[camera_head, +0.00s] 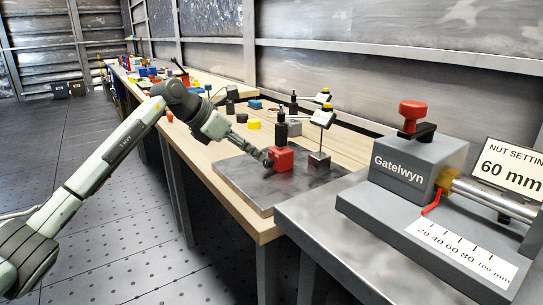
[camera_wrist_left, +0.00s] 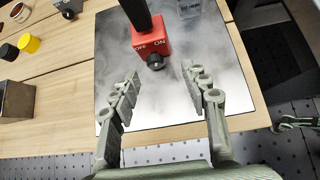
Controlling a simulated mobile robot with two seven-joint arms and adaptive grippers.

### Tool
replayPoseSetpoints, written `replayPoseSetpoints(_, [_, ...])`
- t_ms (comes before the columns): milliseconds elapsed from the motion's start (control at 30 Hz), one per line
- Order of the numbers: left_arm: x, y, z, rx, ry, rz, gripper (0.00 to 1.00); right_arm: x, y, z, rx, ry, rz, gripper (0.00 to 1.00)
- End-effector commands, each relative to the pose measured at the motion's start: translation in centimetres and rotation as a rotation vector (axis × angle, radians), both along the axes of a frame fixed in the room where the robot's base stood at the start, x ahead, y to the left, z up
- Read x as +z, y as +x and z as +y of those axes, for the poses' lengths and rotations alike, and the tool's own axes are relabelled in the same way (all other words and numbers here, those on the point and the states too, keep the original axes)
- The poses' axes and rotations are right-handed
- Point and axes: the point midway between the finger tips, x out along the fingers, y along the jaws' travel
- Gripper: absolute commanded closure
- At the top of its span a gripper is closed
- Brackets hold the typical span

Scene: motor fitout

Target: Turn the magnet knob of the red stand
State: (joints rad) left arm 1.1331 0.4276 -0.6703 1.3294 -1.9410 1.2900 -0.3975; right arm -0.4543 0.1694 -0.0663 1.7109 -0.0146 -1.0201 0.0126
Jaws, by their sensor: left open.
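The red stand (camera_head: 284,160) is a small red block with a dark post, on a grey metal plate (camera_head: 247,185). In the left wrist view the red stand (camera_wrist_left: 149,37) shows "OFF" and "ON" lettering on its front. Its black round magnet knob (camera_wrist_left: 155,62) sits below the lettering and faces my gripper. My left gripper (camera_wrist_left: 160,76) is open and empty, with one finger to each side of the knob and apart from it. In the head view my left gripper (camera_head: 264,157) is at the left side of the stand and hides the knob's detail.
A grey stand (camera_head: 319,160) with a display is just right of the red stand. A grey Gatelwyn machine (camera_head: 405,160) with a red knob stands on the nearer bench.

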Motion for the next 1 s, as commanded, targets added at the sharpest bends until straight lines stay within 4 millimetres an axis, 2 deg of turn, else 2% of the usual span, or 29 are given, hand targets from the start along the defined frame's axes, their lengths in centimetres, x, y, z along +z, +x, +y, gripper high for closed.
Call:
replayPoseSetpoints(33, [0.1, 0.2, 0.6, 0.006, 0.037, 0.001, 0.54, -0.2, -0.1, 0.0, 0.0, 0.001, 0.003, 0.6])
replayPoseSetpoints(133, [-0.5, 0.7, 0.7, 0.008, 0.064, 0.005, 0.54, -0.5, -0.4, 0.0, 0.003, -0.002, 0.008, 0.6])
replayPoseSetpoints(400, [-3.5, 2.6, -1.8, 0.007, 0.059, 0.006, 0.54, -2.7, -1.8, -0.5, 0.023, -0.017, 0.03, 0.6])
replayPoseSetpoints(600, [-4.9, 3.7, -2.8, 0.008, 0.058, 0.003, 0.54, -3.7, -2.5, -0.8, 0.032, -0.024, 0.039, 0.6])
replayPoseSetpoints(933, [-5.3, 3.8, -3.0, 0.007, 0.058, 0.002, 0.54, -4.0, -2.6, -0.8, 0.033, -0.024, 0.04, 0.6])
replayPoseSetpoints(1000, [-5.3, 3.8, -3.0, 0.007, 0.058, 0.002, 0.63, -4.0, -2.6, -0.8, 0.033, -0.024, 0.04, 0.6])
